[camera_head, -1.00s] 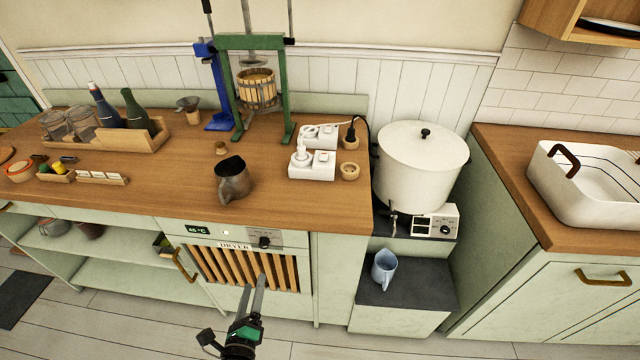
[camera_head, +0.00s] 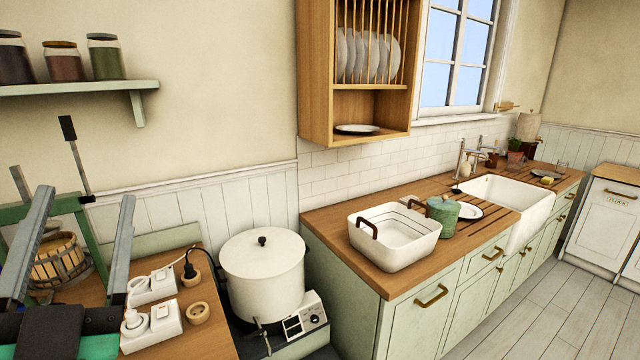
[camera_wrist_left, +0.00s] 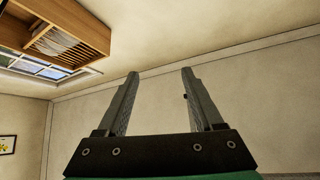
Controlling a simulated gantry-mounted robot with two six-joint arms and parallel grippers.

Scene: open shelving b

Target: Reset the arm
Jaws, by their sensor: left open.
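My left gripper (camera_head: 82,250) is raised at the lower left of the head view, close to the camera. Its two grey fingers point up and stand wide apart, with nothing between them. In the left wrist view the same gripper (camera_wrist_left: 160,85) is open and empty against the bare wall and ceiling. My right gripper shows in neither view.
Behind the fingers stand a green-framed press (camera_head: 88,225) and white plug units (camera_head: 150,287) on the wooden counter. A white pot (camera_head: 263,280) stands right of them. A white basin (camera_head: 393,238) sits on the right counter, below a wooden plate rack (camera_head: 355,120).

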